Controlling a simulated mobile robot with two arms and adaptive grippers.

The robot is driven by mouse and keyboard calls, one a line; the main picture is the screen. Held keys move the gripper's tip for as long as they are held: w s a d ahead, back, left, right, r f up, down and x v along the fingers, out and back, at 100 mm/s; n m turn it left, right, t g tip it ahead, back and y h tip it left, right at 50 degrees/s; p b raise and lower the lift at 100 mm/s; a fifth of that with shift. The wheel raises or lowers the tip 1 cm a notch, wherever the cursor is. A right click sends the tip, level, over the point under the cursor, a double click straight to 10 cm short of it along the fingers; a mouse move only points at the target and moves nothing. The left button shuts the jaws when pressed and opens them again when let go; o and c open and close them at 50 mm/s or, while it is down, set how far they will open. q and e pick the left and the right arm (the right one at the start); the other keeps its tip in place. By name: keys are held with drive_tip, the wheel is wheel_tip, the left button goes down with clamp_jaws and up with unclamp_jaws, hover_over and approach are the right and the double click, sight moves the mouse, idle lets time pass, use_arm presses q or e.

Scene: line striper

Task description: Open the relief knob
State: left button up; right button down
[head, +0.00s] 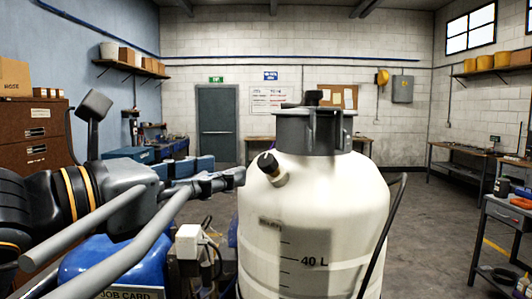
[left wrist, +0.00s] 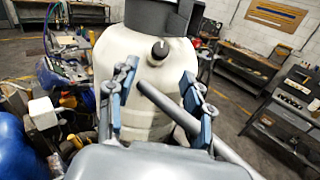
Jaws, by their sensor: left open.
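The relief knob (head: 268,163) is a small black knob on a pale stub, set on the upper front shoulder of the white tank (head: 315,215). In the left wrist view the knob (left wrist: 160,49) shows ahead, beyond the fingertips and roughly centred between them. My left gripper (head: 236,178) reaches in from the left, just left of and slightly below the knob. In the left wrist view its two blue-grey fingers (left wrist: 160,80) are spread apart, with no grip on the knob. My right gripper is in neither view.
A grey handlebar (left wrist: 168,107) shows between my left fingers in the wrist view; its bars cross the lower left of the head view. A dark collar and lid (head: 313,130) top the tank. A black hose (head: 386,230) runs down its right side. Workbenches line the walls.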

sight(263, 162)
use_arm(q)
drive_tip(key=p+x, duration=0.4)
drive_tip(key=x, duration=0.5)
drive_tip(key=shift+w+d, duration=0.15)
drive_tip(key=shift+d, duration=0.1)
drive_tip(key=shift+w+d, duration=0.25)
drive_tip(key=shift+w, duration=0.05)
clamp_jaws()
